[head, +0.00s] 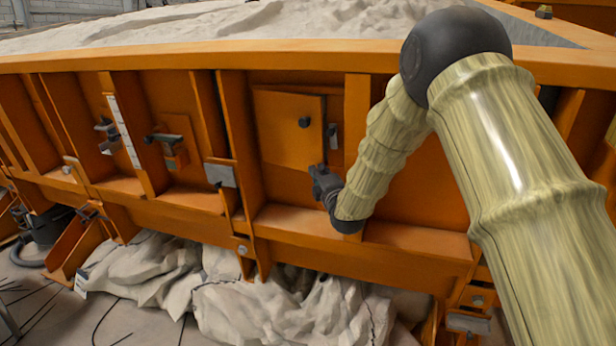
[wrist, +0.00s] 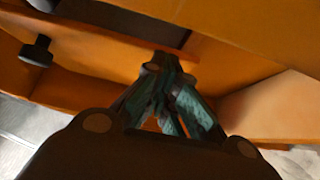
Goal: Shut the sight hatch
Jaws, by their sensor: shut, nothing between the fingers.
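The sight hatch (head: 285,135) is an orange square plate with a dark round knob (head: 304,122), set in a bay of the orange side wall. A narrow strip along its right edge shows a dark grey gap (head: 334,108) and a small dark fitting (head: 332,136). My gripper (head: 318,172) is just below the plate's lower right corner; I cannot tell whether it touches. In the wrist view, the gripper (wrist: 162,72) has its fingertips together and empty, close to an orange edge. A dark knob (wrist: 37,48) is at upper left, and a dark opening (wrist: 135,18) lies above the fingers.
Orange upright ribs (head: 357,115) flank the bay, and a ledge (head: 300,222) runs below it. Clamp-like fittings (head: 167,143) sit farther left. Sand (head: 250,22) fills the bed above the top rail.

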